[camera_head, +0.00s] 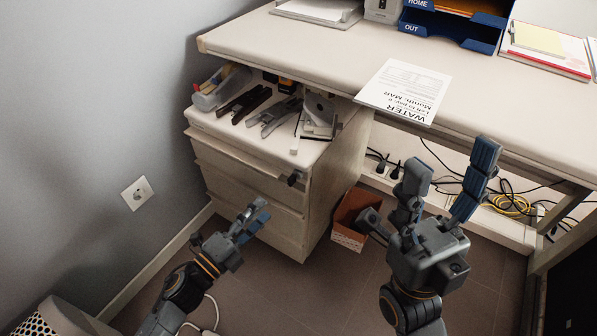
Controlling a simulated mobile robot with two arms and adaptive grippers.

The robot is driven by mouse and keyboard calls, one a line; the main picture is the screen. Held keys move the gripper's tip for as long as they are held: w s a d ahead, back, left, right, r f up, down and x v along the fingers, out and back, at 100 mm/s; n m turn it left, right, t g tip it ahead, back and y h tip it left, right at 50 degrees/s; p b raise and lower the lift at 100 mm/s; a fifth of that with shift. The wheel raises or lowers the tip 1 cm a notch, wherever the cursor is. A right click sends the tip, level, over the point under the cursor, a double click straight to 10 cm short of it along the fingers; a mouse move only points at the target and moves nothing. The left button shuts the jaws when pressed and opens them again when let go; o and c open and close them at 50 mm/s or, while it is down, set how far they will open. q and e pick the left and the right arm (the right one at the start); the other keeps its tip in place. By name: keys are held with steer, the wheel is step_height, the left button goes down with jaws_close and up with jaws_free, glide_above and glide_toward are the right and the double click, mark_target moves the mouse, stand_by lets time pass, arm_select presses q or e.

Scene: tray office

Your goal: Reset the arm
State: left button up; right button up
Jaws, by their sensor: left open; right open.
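My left gripper (250,220) is in the lower left of the head view, in front of the lower drawers of a pale drawer cabinet. It is open, with nothing seen between its fingers. My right gripper (445,185) is on the right, with its fingers spread and pointing up towards the desk's front edge. It is open and empty. Both grippers appear clear of the furniture, though the exact gap cannot be told.
A white desk (480,90) spans the top, with a paper (405,88) overhanging its front edge. The drawer cabinet (255,185) bears staplers and other office items. An orange-brown bin (350,215) and cables (510,204) lie below the desk. Some floor shows between my arms.

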arm_select(q)
steer(key=shift+s+a, duration=0.35)
steer(key=shift+s, duration=0.05)
